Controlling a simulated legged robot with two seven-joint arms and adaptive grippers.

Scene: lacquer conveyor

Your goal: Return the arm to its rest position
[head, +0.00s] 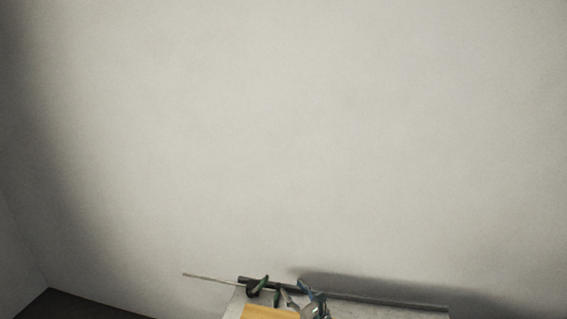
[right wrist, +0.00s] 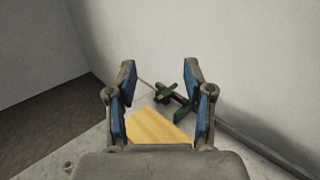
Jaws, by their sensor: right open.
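My right gripper (head: 297,292) is at the bottom edge of the head view, just right of centre. In the right wrist view my right gripper (right wrist: 160,72) shows two blue-padded fingers spread apart, with nothing held between them. Beyond and below the fingers lies a flat yellow board (right wrist: 158,128); it also shows at the bottom of the head view (head: 268,313). My left gripper cannot be made out in either view.
A dark and green object (right wrist: 172,95) with a thin rod stands beyond the fingers; I cannot tell what it is. A grey bar (head: 390,303) runs along a pale surface (head: 430,314) near the wall. The blank wall (head: 300,130) fills most of the head view.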

